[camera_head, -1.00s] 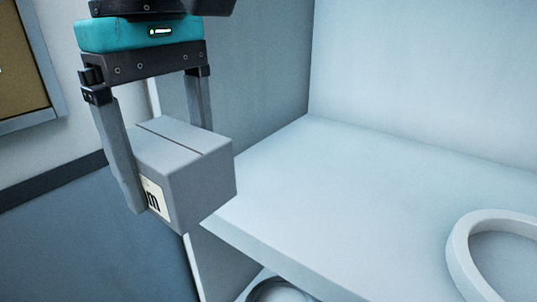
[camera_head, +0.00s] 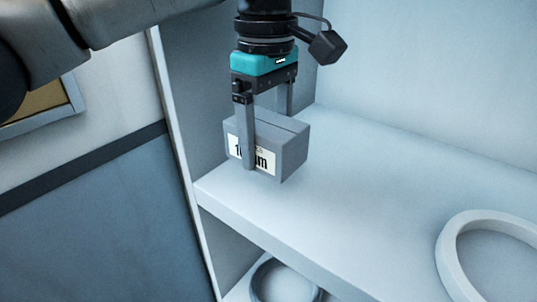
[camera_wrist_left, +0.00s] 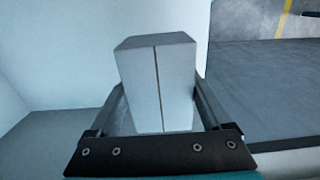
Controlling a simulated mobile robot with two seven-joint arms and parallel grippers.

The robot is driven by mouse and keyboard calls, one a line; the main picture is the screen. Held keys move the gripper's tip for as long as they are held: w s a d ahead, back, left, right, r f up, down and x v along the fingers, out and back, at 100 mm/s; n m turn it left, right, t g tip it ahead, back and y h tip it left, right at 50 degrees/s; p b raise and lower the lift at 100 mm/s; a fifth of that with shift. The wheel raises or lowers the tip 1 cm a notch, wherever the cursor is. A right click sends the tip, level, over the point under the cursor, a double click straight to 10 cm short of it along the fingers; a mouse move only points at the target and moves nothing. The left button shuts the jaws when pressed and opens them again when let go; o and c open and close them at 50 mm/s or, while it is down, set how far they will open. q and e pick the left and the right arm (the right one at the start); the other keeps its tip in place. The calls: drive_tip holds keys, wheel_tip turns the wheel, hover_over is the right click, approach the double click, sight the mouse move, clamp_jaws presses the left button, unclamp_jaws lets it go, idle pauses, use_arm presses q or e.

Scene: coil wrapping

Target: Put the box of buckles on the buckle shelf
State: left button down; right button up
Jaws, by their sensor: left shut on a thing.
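The box of buckles (camera_head: 284,155) is a small grey box with a white label on its front, partly covered by a gripper finger. My left gripper (camera_head: 266,135) points down and is shut on the box, one finger on each side. The box is over the left end of the white shelf (camera_head: 360,180), near its front edge; I cannot tell whether it touches the surface. In the left wrist view the box (camera_wrist_left: 158,80) sits between the two fingers, its top seam showing. My right gripper is not in view.
A pale ring-shaped coil (camera_head: 452,250) lies on the shelf at the right. Another round coil (camera_head: 268,280) is on the level below. The shelf's left side wall (camera_head: 195,100) stands close to the box. The middle of the shelf is clear.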

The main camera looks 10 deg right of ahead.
sight(269, 122)
use_arm(q)
wheel_tip(269, 122, down, 3)
drive_tip(key=shift+f, duration=0.15)
drive_tip(key=shift+w+d+f+p, duration=0.1)
drive_tip(key=shift+d+f+p, duration=0.1)
drive_tip(key=shift+f+p, duration=0.2)
unclamp_jaws()
drive_tip(key=shift+f, duration=0.1)
wheel_tip(269, 122, up, 8)
drive_tip(key=shift+f, duration=0.1)
idle(0.4)
